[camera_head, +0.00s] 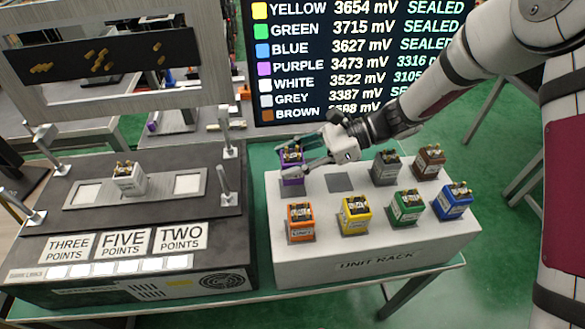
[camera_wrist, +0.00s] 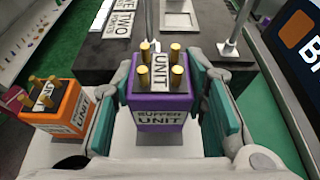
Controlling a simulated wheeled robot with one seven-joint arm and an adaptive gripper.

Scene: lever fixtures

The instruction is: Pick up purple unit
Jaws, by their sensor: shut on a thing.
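The purple unit (camera_head: 292,172) is a small cube with gold pins on top, at the back left of the white unit rack (camera_head: 380,262). My gripper (camera_head: 305,160) reaches it from the right and is shut on it. In the wrist view the purple unit (camera_wrist: 160,105) sits upright between my two green-padded fingers (camera_wrist: 165,108), its label facing the camera. I cannot tell whether its base is clear of the rack.
On the rack stand orange (camera_head: 300,222), yellow (camera_head: 354,214), green (camera_head: 407,206), blue (camera_head: 453,200), grey (camera_head: 386,167) and brown (camera_head: 429,161) units. An empty grey square (camera_head: 340,182) lies right of the purple unit. Left, a dark fixture (camera_head: 75,190) with posts holds a white unit (camera_head: 129,178).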

